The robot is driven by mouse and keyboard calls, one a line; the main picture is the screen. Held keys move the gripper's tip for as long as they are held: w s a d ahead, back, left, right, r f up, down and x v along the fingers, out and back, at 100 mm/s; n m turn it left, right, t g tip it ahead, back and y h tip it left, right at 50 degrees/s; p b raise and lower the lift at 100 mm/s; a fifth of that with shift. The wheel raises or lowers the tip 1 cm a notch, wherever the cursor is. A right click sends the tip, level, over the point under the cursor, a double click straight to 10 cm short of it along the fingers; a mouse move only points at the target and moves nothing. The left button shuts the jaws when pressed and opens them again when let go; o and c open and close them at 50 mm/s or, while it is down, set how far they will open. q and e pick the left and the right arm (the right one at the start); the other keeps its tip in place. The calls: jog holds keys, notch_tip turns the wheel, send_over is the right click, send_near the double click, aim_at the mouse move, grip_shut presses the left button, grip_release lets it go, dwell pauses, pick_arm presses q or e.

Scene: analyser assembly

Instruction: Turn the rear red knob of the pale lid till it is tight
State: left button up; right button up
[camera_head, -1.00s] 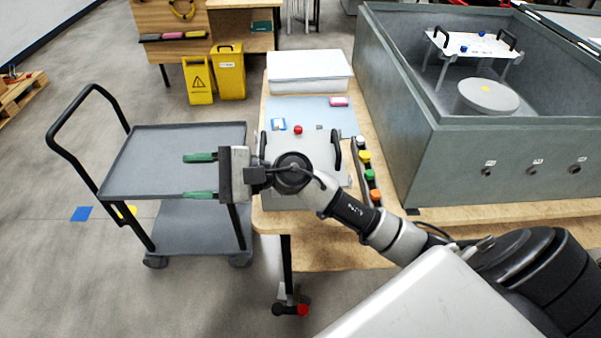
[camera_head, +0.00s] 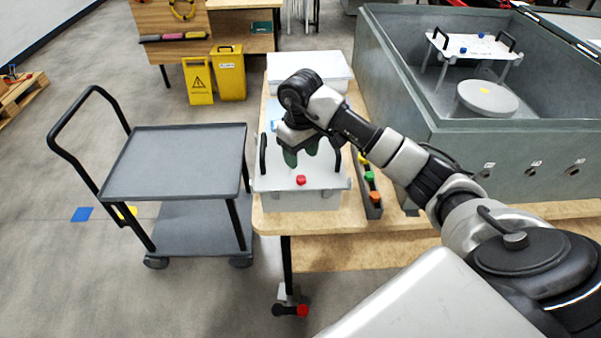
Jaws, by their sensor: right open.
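The pale lid (camera_head: 325,182) lies on a box at the near end of the wooden table, with a black handle on each side. Its front red knob (camera_head: 300,180) is in plain view. The rear red knob is hidden behind my right gripper (camera_head: 301,156). That gripper points down over the rear half of the lid, its green fingertips apart and nothing seen between them. I cannot tell how far above the lid the fingertips are. My left gripper is not in view.
A rack (camera_head: 373,193) of coloured knobs stands right of the lid. A white box (camera_head: 338,65) stands at the table's far end. A grey tank (camera_head: 450,140) is at the right, a grey cart (camera_head: 175,165) with an empty top at the left.

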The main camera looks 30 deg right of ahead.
aim_at(301, 177)
notch_tip(301, 177, down, 7)
jog(key=shift+f+p, duration=0.2)
jog(key=shift+p, duration=0.4)
